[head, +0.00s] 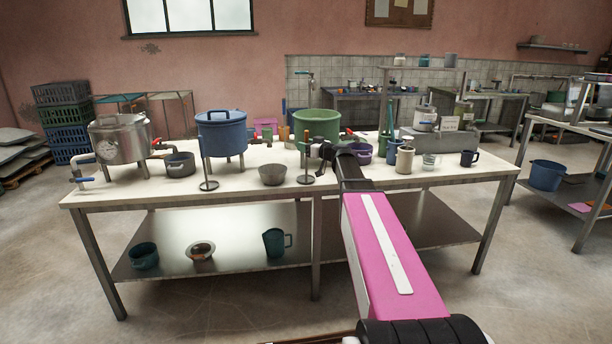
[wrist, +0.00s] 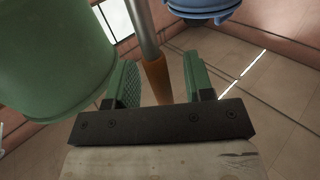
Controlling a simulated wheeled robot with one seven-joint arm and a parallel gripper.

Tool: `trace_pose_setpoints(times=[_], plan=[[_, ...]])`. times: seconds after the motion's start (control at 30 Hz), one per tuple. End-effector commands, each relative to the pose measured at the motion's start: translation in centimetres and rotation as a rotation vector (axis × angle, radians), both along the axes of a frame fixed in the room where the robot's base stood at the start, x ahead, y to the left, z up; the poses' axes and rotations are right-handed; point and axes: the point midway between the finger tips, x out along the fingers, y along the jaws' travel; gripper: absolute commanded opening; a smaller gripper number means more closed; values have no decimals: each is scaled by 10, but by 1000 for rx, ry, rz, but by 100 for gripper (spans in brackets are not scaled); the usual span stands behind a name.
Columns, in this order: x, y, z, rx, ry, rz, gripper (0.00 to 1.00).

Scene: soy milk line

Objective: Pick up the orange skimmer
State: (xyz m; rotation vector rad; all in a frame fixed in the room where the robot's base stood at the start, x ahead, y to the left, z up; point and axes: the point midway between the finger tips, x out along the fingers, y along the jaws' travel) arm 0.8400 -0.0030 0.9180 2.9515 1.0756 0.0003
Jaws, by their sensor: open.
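The orange skimmer shows in the wrist view as an orange handle (wrist: 156,76) on a grey metal shaft that runs up out of the picture. Its head is out of view there. My gripper (wrist: 161,82) is open, with its two green-padded fingers on either side of the orange handle and visible gaps to both.
The green pot (wrist: 50,55) is close at left in the wrist view; a blue pot (wrist: 203,8) is at the top. On the table (head: 230,190) stand a lidded blue pot (head: 221,133), a steel pot (head: 120,140), a grey bowl (head: 272,175) and several cups at right.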

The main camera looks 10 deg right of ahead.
Motion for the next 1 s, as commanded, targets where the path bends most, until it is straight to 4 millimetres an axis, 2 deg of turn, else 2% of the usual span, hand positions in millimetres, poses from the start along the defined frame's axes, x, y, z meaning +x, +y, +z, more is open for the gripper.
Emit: trace_pose_setpoints(times=[0.07, 0.2, 0.23, 0.67, 0.87, 1.0], plan=[[0, 0, 0, 0, 0, 0, 48], [-1, 0, 0, 0, 0, 0, 2], [-1, 0, 0, 0, 0, 0, 0], [-1, 0, 4, 1, -1, 0, 0], [-1, 0, 22, 1, -2, 0, 0], [-4, 2, 45, 1, -2, 1, 0]])
